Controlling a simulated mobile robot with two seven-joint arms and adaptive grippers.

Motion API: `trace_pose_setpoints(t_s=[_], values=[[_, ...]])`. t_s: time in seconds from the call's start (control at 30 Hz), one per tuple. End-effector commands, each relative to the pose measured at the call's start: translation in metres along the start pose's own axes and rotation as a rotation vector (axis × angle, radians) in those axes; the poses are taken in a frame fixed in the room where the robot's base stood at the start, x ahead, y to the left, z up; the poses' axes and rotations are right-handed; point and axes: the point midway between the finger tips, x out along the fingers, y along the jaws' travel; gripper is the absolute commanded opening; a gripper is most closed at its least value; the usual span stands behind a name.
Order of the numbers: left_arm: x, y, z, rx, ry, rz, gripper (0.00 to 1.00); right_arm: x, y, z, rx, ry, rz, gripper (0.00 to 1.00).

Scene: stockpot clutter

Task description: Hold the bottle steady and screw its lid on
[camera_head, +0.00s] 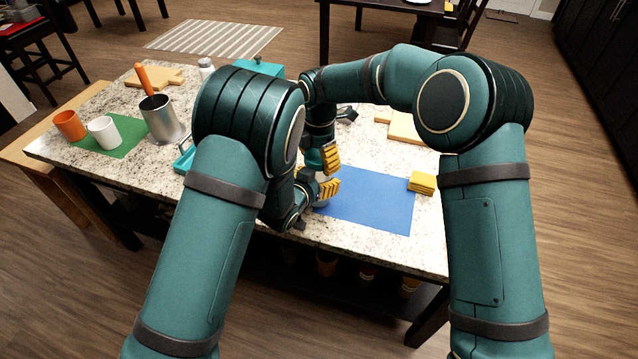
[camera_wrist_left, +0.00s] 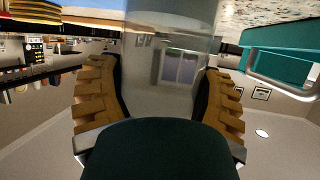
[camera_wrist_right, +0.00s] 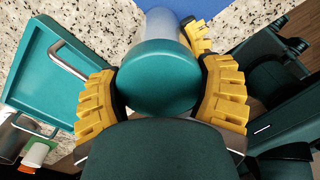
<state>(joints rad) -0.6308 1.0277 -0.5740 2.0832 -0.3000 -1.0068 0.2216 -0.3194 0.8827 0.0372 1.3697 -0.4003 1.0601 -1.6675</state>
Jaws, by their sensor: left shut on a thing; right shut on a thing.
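The bottle (camera_wrist_left: 172,45) is clear and shiny in the left wrist view. My left gripper (camera_head: 322,188) is shut around its body, with yellow fingers on both sides. The lid (camera_wrist_right: 157,75) is a round teal disc in the right wrist view. My right gripper (camera_head: 328,160) is shut on the lid, directly above the left gripper. The bottle's body (camera_wrist_right: 163,24) shows just beyond the lid, lined up with it. The lid hides the bottle's neck, so I cannot tell whether the threads are engaged.
A blue mat (camera_head: 375,205) lies right of the grippers, with yellow sponges (camera_head: 422,183) at its edge. A teal tray (camera_wrist_right: 62,85) stands close on the left. A metal pot (camera_head: 162,120) and cups stand farther left. Wooden boards (camera_head: 405,128) lie behind.

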Motion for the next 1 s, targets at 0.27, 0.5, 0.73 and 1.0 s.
trace_pose_setpoints(t_s=[0.27, 0.5, 0.73, 1.0], values=[[-0.0001, -0.0002, 0.0003, 0.0, -0.001, 0.0, 0.0, -0.0007, 0.0003, -0.0004, 0.341, 0.001, 0.002, 0.28], [-0.0001, -0.0001, 0.0004, 0.0, -0.001, 0.0, 0.0, -0.0007, 0.0004, -0.0003, 0.378, 0.001, 0.002, 0.28], [-0.0001, -0.0001, 0.0004, 0.0, -0.001, 0.0, 0.0, -0.0007, 0.0004, -0.0002, 0.375, 0.001, 0.002, 1.0], [0.0, -0.0001, 0.0002, 0.0, 0.0, 0.0, 0.0, -0.0032, 0.0005, -0.0001, 0.375, 0.001, 0.003, 1.0]])
